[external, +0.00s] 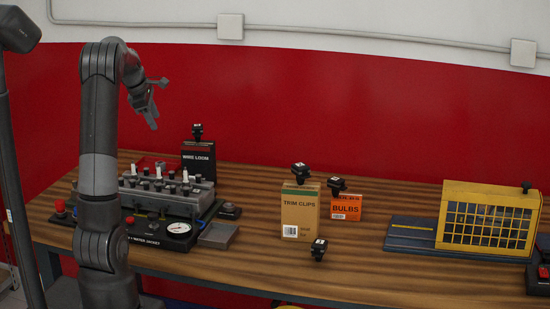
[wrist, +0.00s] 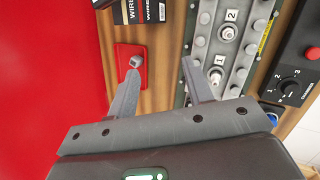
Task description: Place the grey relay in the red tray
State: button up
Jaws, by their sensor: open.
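The red tray (wrist: 122,50) lies on the wooden bench in the wrist view, beside the red wall. In the external view the tray (external: 150,161) shows partly, behind the engine trainer block. A small grey block, which looks like the grey relay (wrist: 137,60), is in the tray, right at the tip of my left finger. I cannot tell whether they touch. My gripper (wrist: 160,66) is open with nothing between its fingers. In the external view my gripper (external: 158,103) is raised well above the bench, over the trainer's back side.
Black relays sit on that box, on TRIM CLIPS (external: 300,212), at BULBS (external: 346,207) and on the bench (external: 319,249). A yellow grille (external: 488,220) stands right.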

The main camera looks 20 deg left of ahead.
jog(key=s+d+r+m, duration=0.2)
jog(key=s+d+m, duration=0.35)
jog(key=s, duration=0.35)
jog(key=s+d+r+m, duration=0.2)
jog(key=s+d+m, duration=0.3)
jog(key=s, duration=0.4)
jog(key=s+d+f+m+y, duration=0.1)
jog(key=s+f+m, duration=0.1)
jog(key=s+m, duration=0.3)
jog(key=s+f+m+t+y, duration=0.1)
jog(key=s+f+m, duration=0.1)
jog(key=s+m, duration=0.3)
jog(key=shift+s+d+f+m, duration=0.3)
jog(key=shift+s+d+m, duration=0.05)
jog(key=shift+s, duration=1.6)
